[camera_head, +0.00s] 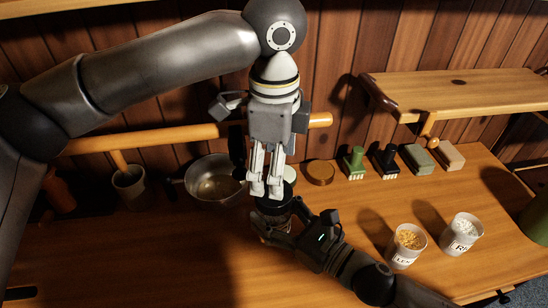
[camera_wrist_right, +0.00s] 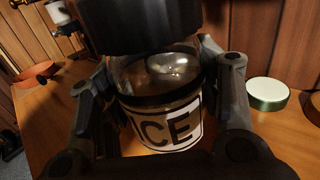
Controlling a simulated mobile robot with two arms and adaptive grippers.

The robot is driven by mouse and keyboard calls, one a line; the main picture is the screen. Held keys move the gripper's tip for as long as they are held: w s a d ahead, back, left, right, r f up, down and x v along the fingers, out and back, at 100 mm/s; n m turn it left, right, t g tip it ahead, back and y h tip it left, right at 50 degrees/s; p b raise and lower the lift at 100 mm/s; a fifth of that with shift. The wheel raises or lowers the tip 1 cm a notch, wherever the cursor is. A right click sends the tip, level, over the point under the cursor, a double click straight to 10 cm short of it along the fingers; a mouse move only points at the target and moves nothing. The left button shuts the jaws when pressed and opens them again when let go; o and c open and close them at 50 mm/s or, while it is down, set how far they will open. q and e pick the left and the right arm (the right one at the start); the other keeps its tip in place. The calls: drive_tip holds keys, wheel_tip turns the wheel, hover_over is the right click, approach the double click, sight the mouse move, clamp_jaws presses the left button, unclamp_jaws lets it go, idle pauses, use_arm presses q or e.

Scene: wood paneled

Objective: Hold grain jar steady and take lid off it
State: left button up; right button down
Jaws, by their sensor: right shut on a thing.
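A clear jar (camera_wrist_right: 170,128) with a white label reading "ICE" in its visible part stands between the fingers of my right gripper (camera_wrist_right: 165,105). In the head view the right gripper (camera_head: 285,228) comes in from the right, shut on the jar's side. A dark round lid (camera_wrist_right: 140,22) is over the jar's mouth; whether it is seated or slightly raised is unclear. My left gripper (camera_head: 265,192) points straight down from above, its pale fingertips at the dark lid (camera_head: 273,205). Whether its fingers grip the lid is hidden. Much of the jar is hidden by the grippers in the head view.
A metal pan (camera_head: 215,182) is close on the left. An amber disc (camera_head: 320,172) and a green-edged pale lid (camera_wrist_right: 268,95) lie near. Brushes and blocks line the wall. Two labelled cups (camera_head: 405,245) (camera_head: 460,233) stand right. A wooden bar (camera_head: 150,138) runs behind.

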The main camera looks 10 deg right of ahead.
sight(274, 217)
use_arm(q)
wheel_tip(274, 217, down, 7)
idle(0.3)
drive_tip(key=c, duration=1)
drive_tip(key=n, duration=0.4)
drive_tip(key=shift+n, duration=0.4)
drive_tip(key=shift+c, duration=0.2)
drive_tip(key=n, duration=0.5)
drive_tip(key=o, duration=1.1)
drive_tip(key=shift+r, duration=0.1)
